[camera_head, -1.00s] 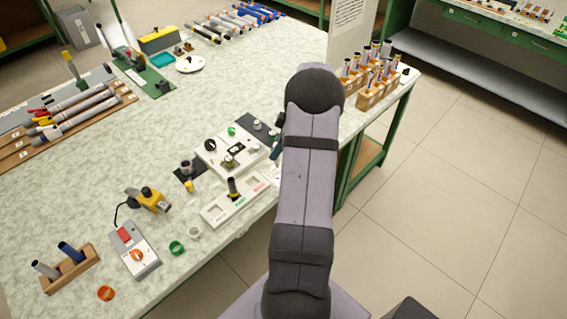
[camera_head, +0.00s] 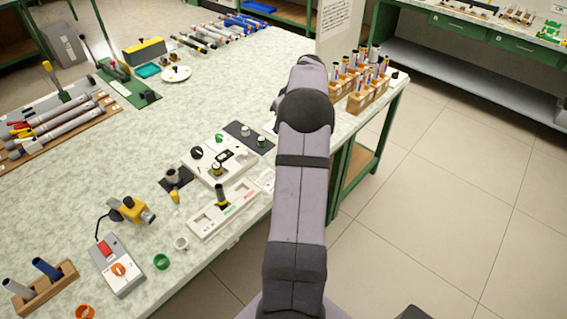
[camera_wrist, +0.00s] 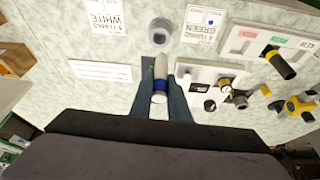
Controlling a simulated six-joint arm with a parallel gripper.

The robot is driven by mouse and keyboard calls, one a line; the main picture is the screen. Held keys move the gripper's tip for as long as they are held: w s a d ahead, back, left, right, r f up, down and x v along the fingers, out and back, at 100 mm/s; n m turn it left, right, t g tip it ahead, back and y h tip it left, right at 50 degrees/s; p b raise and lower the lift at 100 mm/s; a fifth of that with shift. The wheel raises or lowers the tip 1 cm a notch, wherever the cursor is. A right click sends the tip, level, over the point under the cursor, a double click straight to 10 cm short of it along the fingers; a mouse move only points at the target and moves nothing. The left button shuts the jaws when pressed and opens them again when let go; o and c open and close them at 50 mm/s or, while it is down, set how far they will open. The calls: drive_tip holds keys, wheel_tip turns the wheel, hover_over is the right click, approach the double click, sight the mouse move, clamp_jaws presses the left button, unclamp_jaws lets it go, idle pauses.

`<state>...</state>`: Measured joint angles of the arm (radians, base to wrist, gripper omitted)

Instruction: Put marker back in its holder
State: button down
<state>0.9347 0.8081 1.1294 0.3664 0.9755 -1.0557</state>
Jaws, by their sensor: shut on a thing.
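In the wrist view, my gripper (camera_wrist: 161,92) is shut on a marker (camera_wrist: 160,72), a light rod with a blue band and a pale end. Its dark fingers lie on either side of the marker, whose far end points toward the top of the picture. A grey round holder (camera_wrist: 160,31) with a dark central hole stands on the table just beyond that end. The marker looks apart from it; the height between them cannot be told. In the head view my arm hides the gripper, the marker and this holder.
A white tray (camera_head: 233,210) with a black-and-yellow rod stands right of the fingers in the wrist view. Printed cards (camera_wrist: 106,16) lie beside the holder. Wooden blocks of rods (camera_head: 352,103) stand near the table's right end. The table's middle (camera_head: 130,130) is clear.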

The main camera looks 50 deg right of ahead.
drive_tip(key=m, duration=0.1)
drive_tip(key=m+h, duration=0.1)
drive_tip(key=shift+d+r+m, duration=0.15)
drive_tip(key=shift+d+m, duration=0.2)
drive_tip(key=shift+m, duration=0.05)
drive_tip(key=shift+d+m+g+h, duration=0.15)
drive_tip(key=shift+m+h, duration=0.15)
drive_tip(key=shift+m, duration=0.4)
drive_tip(key=shift+m+g+h, duration=0.15)
drive_tip(key=shift+m+h, duration=0.15)
drive_tip(key=shift+m, duration=0.4)
drive_tip(key=shift+f+p, duration=1.2)
drive_tip(key=shift+f, duration=3.85)
drive_tip(key=shift+f, duration=0.2)
drive_tip(key=c, duration=1.7)
unclamp_jaws()
